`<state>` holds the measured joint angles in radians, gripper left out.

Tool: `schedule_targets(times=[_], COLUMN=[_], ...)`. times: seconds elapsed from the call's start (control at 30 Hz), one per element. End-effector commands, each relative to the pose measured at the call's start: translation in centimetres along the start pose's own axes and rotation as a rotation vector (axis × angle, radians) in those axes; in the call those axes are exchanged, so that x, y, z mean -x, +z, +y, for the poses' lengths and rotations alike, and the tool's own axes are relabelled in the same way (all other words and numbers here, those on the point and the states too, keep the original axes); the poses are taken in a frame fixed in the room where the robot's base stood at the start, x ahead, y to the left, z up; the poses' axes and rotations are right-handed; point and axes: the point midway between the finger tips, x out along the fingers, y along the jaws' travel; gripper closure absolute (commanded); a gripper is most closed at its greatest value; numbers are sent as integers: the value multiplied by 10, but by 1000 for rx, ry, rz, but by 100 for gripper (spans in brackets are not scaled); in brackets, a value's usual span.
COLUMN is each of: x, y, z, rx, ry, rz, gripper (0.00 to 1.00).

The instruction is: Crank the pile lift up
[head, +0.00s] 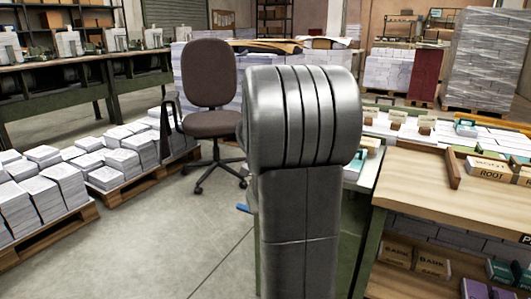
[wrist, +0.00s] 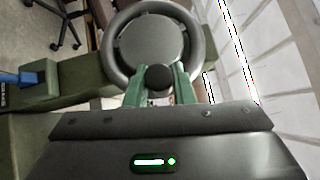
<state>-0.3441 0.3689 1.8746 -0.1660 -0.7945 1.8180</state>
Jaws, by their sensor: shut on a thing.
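In the wrist view a round grey handwheel (wrist: 190,22) with a dark hub plate stands at the top middle. A dark round knob (wrist: 159,78) sits at its lower rim. My gripper (wrist: 159,82) has its two green fingers on either side of the knob and is shut on it. The green body of the lift (wrist: 75,88) shows behind the wheel. In the head view my own grey arm blocks the middle, so the gripper, the wheel and the knob are hidden there.
A brown office chair (head: 210,90) stands left of my arm. Paper stacks on pallets (head: 65,205) line the left floor. A wooden-topped bench (head: 430,190) is close on the right. A blue handle (wrist: 20,78) juts out at left in the wrist view. Bare floor (head: 190,240) lies front left.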

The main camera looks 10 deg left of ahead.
Motion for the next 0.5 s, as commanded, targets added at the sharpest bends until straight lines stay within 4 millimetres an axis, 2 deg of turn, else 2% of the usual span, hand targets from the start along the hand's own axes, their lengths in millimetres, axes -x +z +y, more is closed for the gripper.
schedule_targets(times=[0.03,0.47,0.5], x=[1,1,1], y=[1,1,2], z=[4,5,5], rx=[-4,-9,-9], ry=[4,2,3], rz=[-2,-3,-3], gripper=[100,100,76])
